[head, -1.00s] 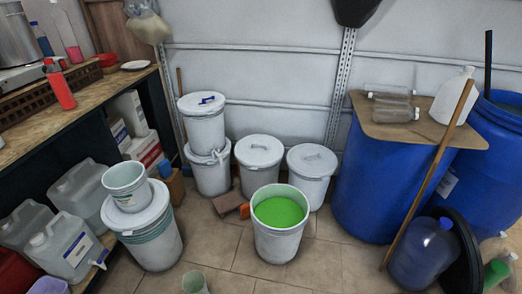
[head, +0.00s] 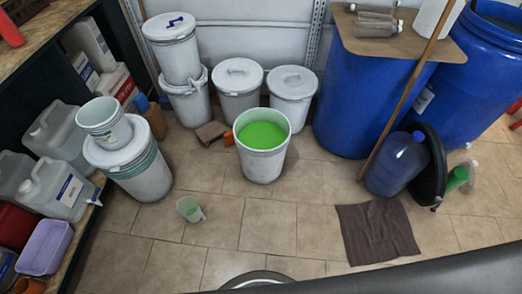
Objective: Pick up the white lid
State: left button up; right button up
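White lids sit on several white drums in the head view. One lid (head: 169,26) tops the upper drum of a stack at the back left. Another lid (head: 238,75) closes the drum beside it, and a third lid (head: 292,82) closes the drum to the right. One more lid (head: 98,157) is on the front-left drum (head: 148,180), with a small white bucket (head: 101,118) standing on it. I cannot tell which lid is meant. An open drum of green liquid (head: 262,136) stands in front. Neither gripper is in view.
A small cup (head: 190,208) and a dark cloth (head: 377,231) lie on the tiled floor. Blue barrels (head: 365,95), a leaning wooden stick (head: 412,97) and a blue water jug (head: 397,163) stand at the right. Jerrycans (head: 62,188) crowd the left. The central front floor is mostly clear.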

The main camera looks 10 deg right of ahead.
aim_at(234, 76)
jog(key=k, duration=0.55)
jog(key=z, duration=0.4)
jog(key=i, duration=0.4)
jog(key=z, duration=0.65)
jog(key=i, duration=1.95)
jog(key=u, duration=0.55)
